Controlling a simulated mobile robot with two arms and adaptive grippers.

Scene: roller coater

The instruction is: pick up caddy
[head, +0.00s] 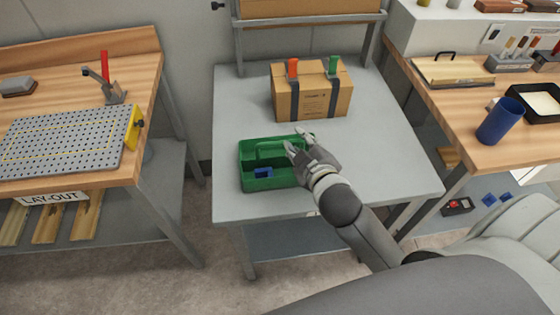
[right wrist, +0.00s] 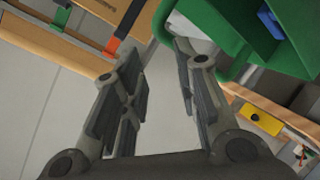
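The green caddy (head: 247,182) sits on the grey table, with a small blue thing (head: 263,173) inside it. My right gripper (head: 296,141) is at the caddy's right side, its fingers over the end near the handle. In the right wrist view the two fingers (right wrist: 158,50) are apart with nothing gripped between them. The green caddy (right wrist: 225,30) fills the top right of that view, close to the right finger. Whether a finger touches it I cannot tell. My left gripper is not in view.
A cardboard box (head: 338,103) with red-topped and green-topped clamps stands behind the caddy on the grey table (head: 390,165). A bench with a perforated plate (head: 65,140) is at left. A bench with a blue cup (head: 497,125) is at right. The table's right front is clear.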

